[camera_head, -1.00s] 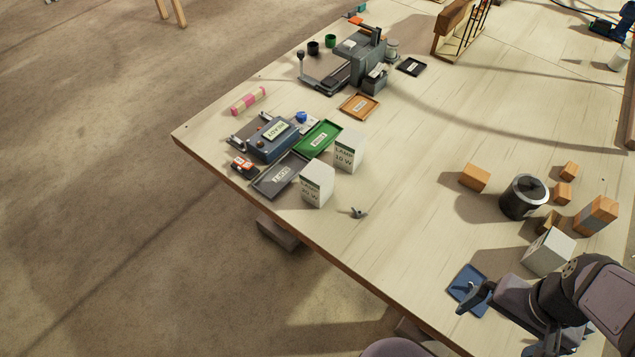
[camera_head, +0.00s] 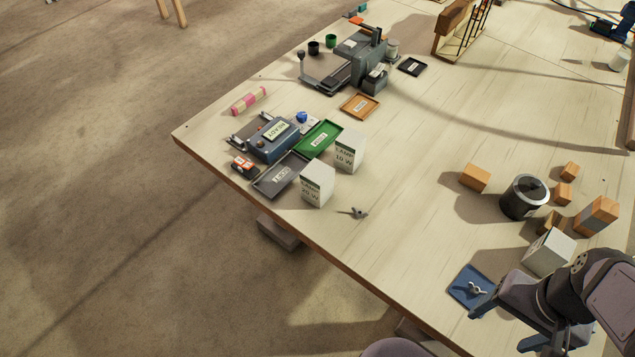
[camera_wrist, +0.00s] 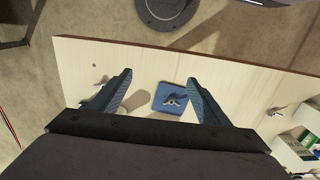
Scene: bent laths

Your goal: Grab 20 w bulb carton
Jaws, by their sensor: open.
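The 20 W bulb carton (camera_head: 317,184) is a white box with a green band and "LAMP 20 W" print. It stands upright near the table's front edge, left of centre in the head view. A similar 10 W carton (camera_head: 349,151) stands just behind it to the right. My gripper (camera_wrist: 156,93) is open and empty in the wrist view, its two fingers spread above the table. In the head view it is at the lower right, far from the 20 W carton; the arm partly hides it there.
A blue tray (camera_head: 466,284) with a wing-nut-like piece lies near my gripper. Another such piece (camera_head: 358,213) lies right of the cartons. A grey tray (camera_head: 268,188) and a green tray (camera_head: 309,147) lie beside the cartons. A dark canister (camera_head: 523,198) and orange blocks stand right. The table's middle is clear.

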